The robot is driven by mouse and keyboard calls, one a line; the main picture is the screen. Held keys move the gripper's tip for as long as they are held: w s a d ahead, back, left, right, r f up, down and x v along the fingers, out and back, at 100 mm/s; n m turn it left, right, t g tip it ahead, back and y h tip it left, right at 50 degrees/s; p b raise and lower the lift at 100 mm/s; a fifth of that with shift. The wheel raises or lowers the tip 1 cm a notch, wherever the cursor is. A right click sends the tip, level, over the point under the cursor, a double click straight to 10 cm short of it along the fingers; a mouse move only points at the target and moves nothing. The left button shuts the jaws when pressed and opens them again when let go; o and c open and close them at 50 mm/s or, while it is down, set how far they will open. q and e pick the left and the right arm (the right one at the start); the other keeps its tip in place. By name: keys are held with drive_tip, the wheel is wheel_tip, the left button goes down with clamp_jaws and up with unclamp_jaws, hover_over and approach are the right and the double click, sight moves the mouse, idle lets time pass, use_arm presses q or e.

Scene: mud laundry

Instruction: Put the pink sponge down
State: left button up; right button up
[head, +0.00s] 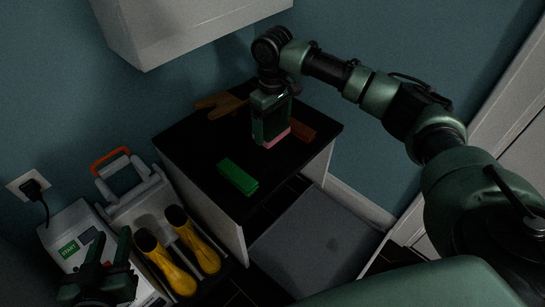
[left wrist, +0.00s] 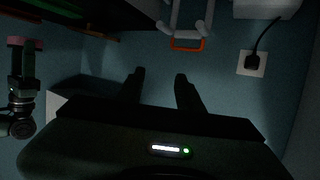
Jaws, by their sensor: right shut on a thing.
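The pink sponge (head: 277,138) shows as a thin pink strip at the lower end of my right gripper (head: 271,136), which points down over the black counter top (head: 203,160) and is shut on it. The gripper hides most of the sponge. In the left wrist view, the sponge (left wrist: 25,43) shows at the left edge, at the end of my right gripper (left wrist: 28,55). It is at or just above the counter; I cannot tell if it touches. My left gripper (head: 110,243) is low at the left, fingers apart and empty; its fingers also show in the left wrist view (left wrist: 157,75).
A green block (head: 238,177) lies near the counter's front edge. An orange-brown block (head: 301,131) lies right of my right gripper, and a brown glove-like item (head: 220,105) behind left. Yellow boots (head: 180,262) stand below left. A white cabinet (head: 180,25) hangs above.

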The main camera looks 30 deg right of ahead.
drive_tip(key=b, duration=0.2)
hover_over(272, 163)
wheel_tip(272, 163, down, 5)
wheel_tip(272, 163, down, 3)
drive_tip(key=shift+d+f, duration=0.1)
drive_tip(key=shift+d, duration=0.05)
wheel_tip(272, 163, down, 3)
drive_tip(key=shift+f+b, duration=0.2)
drive_tip(key=shift+b, duration=0.75)
drive_tip(key=shift+f, duration=0.1)
use_arm(q)
drive_tip(key=s+d+r+t+h, duration=0.1)
drive_tip(key=r+t+h, duration=0.1)
drive_tip(key=r+t, duration=0.3)
drive_tip(key=s+r+t+h, duration=0.1)
drive_tip(key=r+t, duration=0.5)
drive_tip(key=r, duration=0.7)
drive_tip(key=shift+s+d+r+h, duration=0.2)
drive_tip(key=shift+s+d+h, duration=0.2)
drive_tip(key=shift+s, duration=0.1)
use_arm(e)
drive_tip(key=shift+f, duration=0.15)
drive_tip(key=o, duration=1)
use_arm(q)
drive_tip(key=shift+w+f, duration=0.45)
drive_tip(key=shift+f, duration=0.05)
use_arm(e)
drive_tip(key=shift+o, duration=0.2)
